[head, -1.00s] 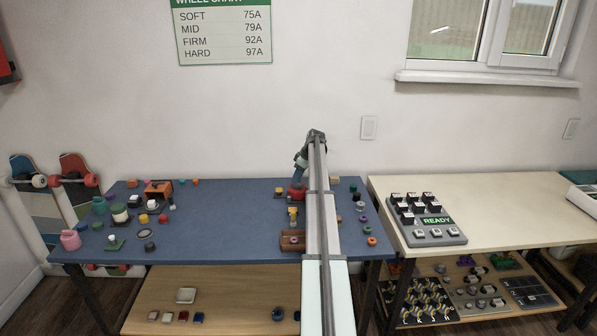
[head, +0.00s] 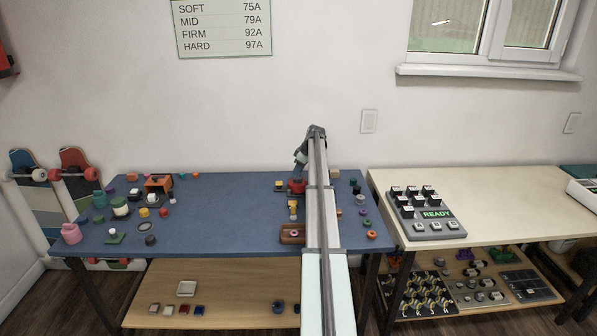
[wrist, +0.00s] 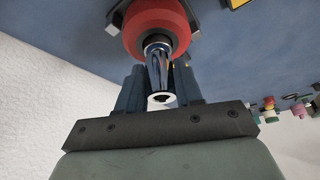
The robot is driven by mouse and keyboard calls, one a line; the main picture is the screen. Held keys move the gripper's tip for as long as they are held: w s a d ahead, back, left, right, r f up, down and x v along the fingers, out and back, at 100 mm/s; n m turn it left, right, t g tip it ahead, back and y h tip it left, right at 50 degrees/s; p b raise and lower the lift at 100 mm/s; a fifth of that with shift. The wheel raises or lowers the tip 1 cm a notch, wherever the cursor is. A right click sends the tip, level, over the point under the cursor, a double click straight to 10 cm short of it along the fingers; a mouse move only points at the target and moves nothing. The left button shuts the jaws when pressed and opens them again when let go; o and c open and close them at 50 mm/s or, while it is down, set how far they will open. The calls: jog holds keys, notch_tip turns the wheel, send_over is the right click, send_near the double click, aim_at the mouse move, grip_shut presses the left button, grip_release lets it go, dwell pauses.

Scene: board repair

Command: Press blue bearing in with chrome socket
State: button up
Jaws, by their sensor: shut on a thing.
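In the wrist view my gripper (wrist: 158,88) is shut on the chrome socket (wrist: 157,64), a shiny tapered cylinder with a light ring at its near end. The socket's far end is at the centre of a red wheel (wrist: 145,20), touching it or very close. In the head view the red wheel (head: 297,187) is on the blue bench below the end of my arm, and the socket is too small to make out.
A brown tray (head: 287,238) with a pink ring inside stands nearer on the blue bench (head: 225,215). Small rings and wheels lie right of my arm, and an orange-and-black device (head: 158,184) stands left. The bench's middle-left is clear. A READY panel (head: 428,214) is on the right table.

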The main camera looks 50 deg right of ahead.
jog(key=shift+f, duration=1.1)
dwell(1.6)
jog(key=shift+r, duration=3.55)
